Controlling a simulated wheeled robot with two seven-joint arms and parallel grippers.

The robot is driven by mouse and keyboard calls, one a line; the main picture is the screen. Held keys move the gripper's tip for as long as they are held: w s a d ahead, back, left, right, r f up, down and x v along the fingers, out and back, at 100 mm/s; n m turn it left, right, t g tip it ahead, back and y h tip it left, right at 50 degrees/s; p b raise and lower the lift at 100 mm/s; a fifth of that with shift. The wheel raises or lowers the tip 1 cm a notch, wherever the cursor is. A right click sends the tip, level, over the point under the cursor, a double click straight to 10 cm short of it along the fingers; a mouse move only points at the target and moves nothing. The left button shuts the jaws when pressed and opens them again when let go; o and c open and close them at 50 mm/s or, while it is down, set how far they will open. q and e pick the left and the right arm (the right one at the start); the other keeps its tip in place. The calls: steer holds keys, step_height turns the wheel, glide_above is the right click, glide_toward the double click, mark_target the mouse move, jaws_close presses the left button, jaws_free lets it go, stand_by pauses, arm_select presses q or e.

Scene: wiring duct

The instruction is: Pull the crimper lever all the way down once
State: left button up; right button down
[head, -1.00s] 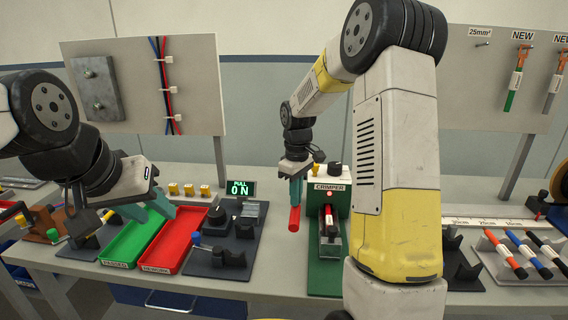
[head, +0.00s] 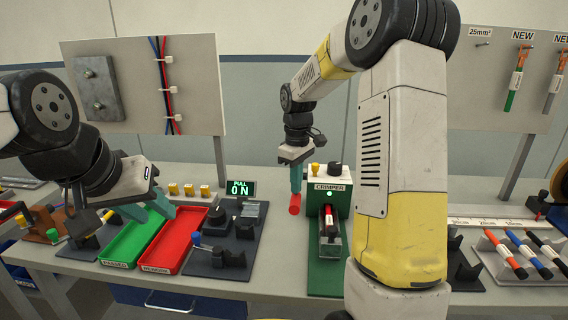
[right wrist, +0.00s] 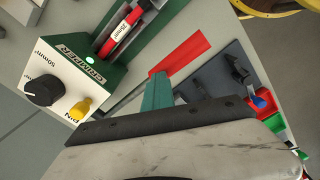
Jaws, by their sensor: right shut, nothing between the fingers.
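The crimper (head: 329,188) is a green and white box on a green base, with a black knob, a yellow knob and a small pale lit lamp on its front. Its lever ends in a red handle (head: 294,204) at the crimper's left side; the handle also shows in the right wrist view (right wrist: 182,54). My right gripper (head: 296,186) is shut and empty, its teal fingers pointing down right at the top of the red handle. Whether they touch it I cannot tell. A red-sleeved piece (head: 329,222) lies in the crimper's slot. My left gripper (head: 147,211) is open and empty over the trays.
A green tray (head: 128,244) and a red tray (head: 172,252) lie to the left. A dark fixture (head: 222,258) stands between the red tray and the crimper. A cable rack (head: 518,262) is at right.

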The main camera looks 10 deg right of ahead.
step_height(320, 180, up, 20)
steer(key=shift+r, duration=0.15)
stand_by(0.9)
steer(key=shift+s, duration=0.1)
steer(key=s+a+f+m+t+y, duration=0.1)
steer(key=s+f+m+t, duration=0.2)
steer(key=s, duration=0.9)
steer(key=s+a+f+m+t+y, duration=0.1)
steer(key=s+f+m+t, duration=0.2)
steer(key=s, duration=0.9)
step_height(320, 180, down, 2)
steer(key=shift+f+m, duration=0.1)
steer(key=shift+m, duration=1)
